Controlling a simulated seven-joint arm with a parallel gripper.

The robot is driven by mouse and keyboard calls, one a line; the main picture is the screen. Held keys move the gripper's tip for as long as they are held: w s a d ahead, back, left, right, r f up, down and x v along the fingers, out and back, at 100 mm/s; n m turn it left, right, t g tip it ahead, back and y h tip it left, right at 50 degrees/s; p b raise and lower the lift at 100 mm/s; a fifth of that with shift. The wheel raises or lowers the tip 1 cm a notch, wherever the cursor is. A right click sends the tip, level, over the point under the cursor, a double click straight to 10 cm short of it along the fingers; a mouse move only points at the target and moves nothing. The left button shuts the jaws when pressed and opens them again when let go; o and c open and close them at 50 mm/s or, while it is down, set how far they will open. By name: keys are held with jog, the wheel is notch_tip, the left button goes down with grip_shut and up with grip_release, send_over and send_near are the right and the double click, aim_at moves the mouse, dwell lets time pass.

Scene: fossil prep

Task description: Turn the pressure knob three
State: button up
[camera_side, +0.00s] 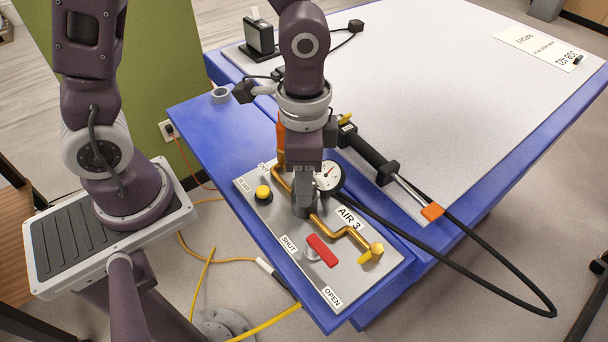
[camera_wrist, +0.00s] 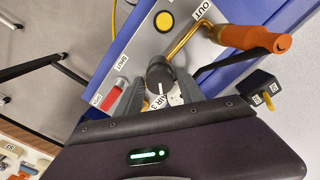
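The black pressure knob (camera_wrist: 158,74) shows on the grey panel in the wrist view, with a pale mark on its face. My gripper (camera_wrist: 160,82) reaches down over it, one grey finger on each side. I cannot tell whether both fingers touch the knob. In the side view my gripper (camera_side: 304,206) is low over the middle of the panel (camera_side: 345,282) and hides the knob. A round white gauge (camera_side: 328,177) stands just right of the gripper. The "AIR 3" label (camera_side: 349,217) is below the gauge.
A red lever (camera_side: 322,250) sits between the SHUT and OPEN labels. A yellow button (camera_side: 263,193) is left of my gripper. Brass pipe (camera_side: 340,231) runs close by to a yellow-tipped fitting (camera_side: 376,249). A black-handled tool (camera_side: 366,152) and its hose lie to the right.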

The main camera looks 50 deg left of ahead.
notch_tip(320, 180, up, 7)
jog(key=shift+r, duration=0.1)
dwell(0.3)
jog(key=s+a+r+n+t, duration=0.5)
jog(key=s+a+r+n, duration=0.2)
jog(key=s+a+r, duration=0.1)
jog(key=shift+s+a+r+t, duration=0.3)
jog(key=shift+s+a+r, duration=0.1)
jog(key=shift+s+a, duration=0.3)
dwell(2.0)
